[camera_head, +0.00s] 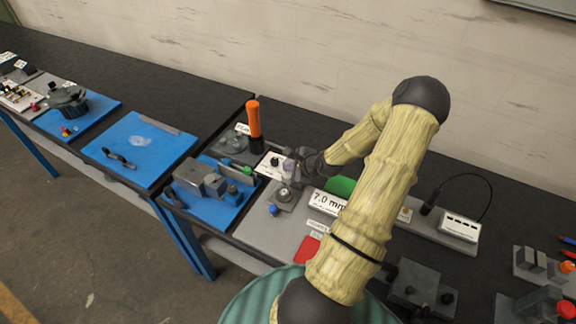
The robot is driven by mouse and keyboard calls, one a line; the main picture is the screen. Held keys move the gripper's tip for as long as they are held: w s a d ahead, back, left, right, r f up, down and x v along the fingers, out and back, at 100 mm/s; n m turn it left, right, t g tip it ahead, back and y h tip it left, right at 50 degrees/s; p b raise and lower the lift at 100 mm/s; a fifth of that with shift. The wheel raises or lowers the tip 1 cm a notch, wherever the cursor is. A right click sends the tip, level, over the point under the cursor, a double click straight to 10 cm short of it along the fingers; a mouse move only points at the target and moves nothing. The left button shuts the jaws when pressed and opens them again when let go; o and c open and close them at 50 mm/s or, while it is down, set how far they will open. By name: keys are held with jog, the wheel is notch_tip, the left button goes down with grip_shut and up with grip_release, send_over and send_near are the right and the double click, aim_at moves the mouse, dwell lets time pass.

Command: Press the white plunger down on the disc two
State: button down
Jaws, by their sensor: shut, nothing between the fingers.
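My gripper (294,177) is shut and empty, at the end of my arm near the middle of the picture. It hangs close above a small grey square fixture with a round metal disc (284,196) on it. A small pale, whitish piece (289,165) shows right at the gripper; it may be part of the gripper or the white plunger, I cannot tell. No plunger shows clearly, and the dark wrist and fingers hide part of this spot. Whether the fingertips touch the fixture cannot be made out.
A blue knob (273,209) stands just in front of the fixture. An orange-handled tool (254,125) stands upright behind it to the left. A sign reading 7.0 mm (328,202) and a green cylinder (341,186) are close on the right. A red pad (307,250) lies in front.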

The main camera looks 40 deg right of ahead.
jog(key=shift+s+a+f, duration=0.2)
jog(key=shift+s+f, duration=0.15)
jog(key=shift+f, duration=0.3)
jog(key=shift+w+d+r+p, duration=0.1)
jog(key=shift+w+r+p, duration=0.1)
jog(key=shift+r+p, duration=0.6)
jog(key=shift+w+d+r+p, duration=0.15)
jog(key=shift+r+p, duration=1.5)
jog(key=shift+r, duration=0.1)
notch_tip(320, 180, up, 5)
jog(key=p, duration=0.5)
